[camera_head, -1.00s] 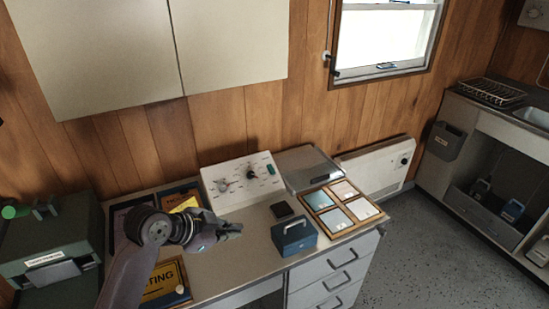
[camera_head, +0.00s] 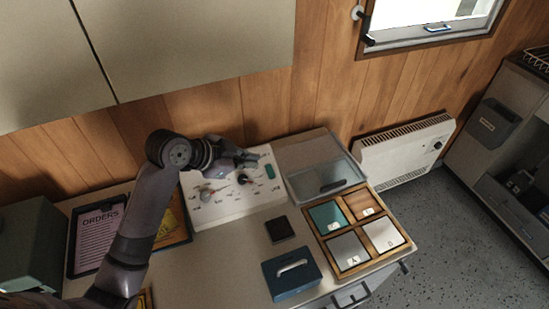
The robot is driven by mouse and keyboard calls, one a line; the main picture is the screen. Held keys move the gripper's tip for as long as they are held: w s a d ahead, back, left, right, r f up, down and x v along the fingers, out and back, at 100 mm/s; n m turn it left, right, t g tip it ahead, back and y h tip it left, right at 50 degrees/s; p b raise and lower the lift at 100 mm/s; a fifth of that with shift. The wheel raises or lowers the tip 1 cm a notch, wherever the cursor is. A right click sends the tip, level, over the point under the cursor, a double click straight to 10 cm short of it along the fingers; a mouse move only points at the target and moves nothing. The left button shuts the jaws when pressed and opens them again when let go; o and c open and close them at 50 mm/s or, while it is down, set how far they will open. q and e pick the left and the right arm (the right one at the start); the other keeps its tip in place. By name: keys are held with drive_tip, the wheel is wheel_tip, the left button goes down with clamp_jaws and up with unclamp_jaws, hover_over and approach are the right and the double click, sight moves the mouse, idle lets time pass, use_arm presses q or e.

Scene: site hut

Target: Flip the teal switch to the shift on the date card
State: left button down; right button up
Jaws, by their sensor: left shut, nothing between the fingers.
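A white control panel (camera_head: 232,205) with several small knobs and toggles stands on the counter against the wood wall. A teal part (camera_head: 270,171) shows at its right edge; I cannot tell its position. A dark knob (camera_head: 243,179) and a reddish knob (camera_head: 206,190) are on the panel's face. My left gripper (camera_head: 256,159) is shut and empty over the panel's upper edge, just left of the teal part; I cannot tell whether it touches the panel. It hides part of the panel's top. I cannot make out a date card. My right gripper is not in view.
A wooden tray (camera_head: 376,258) holds several coloured lettered tiles. A blue box (camera_head: 292,281) with a handle, a black square (camera_head: 280,229) and a grey clear-lidded tray (camera_head: 318,165) are nearby. An "ORDERS" board (camera_head: 98,235) lies left. Cupboards (camera_head: 200,45) hang above.

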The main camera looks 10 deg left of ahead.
sight(270, 171)
use_arm(q)
drive_tip(key=x, duration=0.4)
drive_tip(key=a+f+p+x, duration=0.1)
drive_tip(key=x, duration=0.7)
drive_tip(key=shift+s+a+f+p, duration=0.2)
drive_tip(key=shift+s+p, duration=0.1)
drive_tip(key=shift+s, duration=0.1)
drive_tip(key=shift+w+a+f, duration=0.1)
drive_tip(key=shift+f, duration=0.4)
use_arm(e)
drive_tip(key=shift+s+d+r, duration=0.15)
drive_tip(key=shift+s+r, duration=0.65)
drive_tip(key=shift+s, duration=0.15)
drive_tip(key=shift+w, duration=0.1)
